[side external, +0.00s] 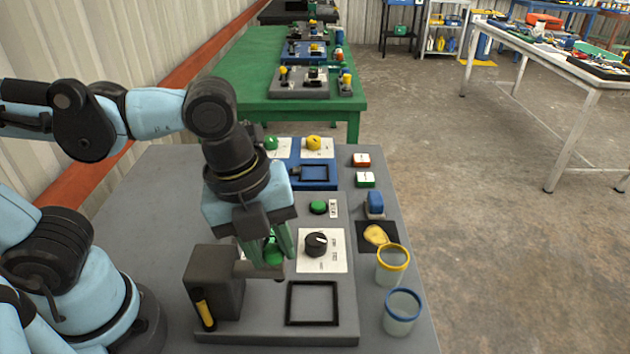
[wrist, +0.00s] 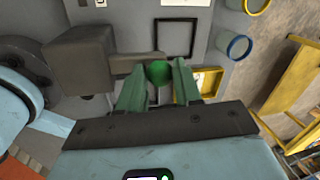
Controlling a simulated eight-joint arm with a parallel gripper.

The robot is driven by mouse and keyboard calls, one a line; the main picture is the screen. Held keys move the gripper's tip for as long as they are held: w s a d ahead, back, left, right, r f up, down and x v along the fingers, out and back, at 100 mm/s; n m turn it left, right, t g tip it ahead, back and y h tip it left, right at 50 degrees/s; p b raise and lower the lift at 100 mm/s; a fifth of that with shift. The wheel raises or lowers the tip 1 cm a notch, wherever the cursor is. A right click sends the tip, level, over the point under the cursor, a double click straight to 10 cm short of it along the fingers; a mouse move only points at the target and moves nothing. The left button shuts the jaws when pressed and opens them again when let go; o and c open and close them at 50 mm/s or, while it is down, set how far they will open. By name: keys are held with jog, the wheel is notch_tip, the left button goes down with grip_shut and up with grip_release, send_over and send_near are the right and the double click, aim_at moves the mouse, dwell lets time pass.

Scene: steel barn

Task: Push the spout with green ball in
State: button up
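The dark grey machine block (side external: 214,282) stands on the near grey panel, with a short spout (side external: 246,269) reaching right from it. The green ball (side external: 274,254) is at the spout's outer end. My gripper (side external: 268,249) points down over it, its green fingers partly hiding the ball. In the wrist view, the spout (wrist: 136,63) ends at the green ball (wrist: 158,72), which shows between the spread fingertips of my gripper (wrist: 158,76). The fingers look open around the ball; whether either one touches it I cannot tell.
A black square frame (side external: 312,303) lies on the panel right of the block. A black knob (side external: 316,244) and green button (side external: 318,207) are behind it. A yellow-rimmed cup (side external: 392,265) and blue-rimmed cup (side external: 402,312) stand at the right edge.

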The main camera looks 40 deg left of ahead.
jog(key=o, duration=0.4)
jog(key=shift+r, duration=0.1)
notch_tip(320, 180, up, 12)
jog(key=s+a, duration=0.1)
jog(key=s, duration=0.1)
jog(key=shift+a+f, duration=0.15)
jog(key=shift+f, duration=0.05)
dwell(0.4)
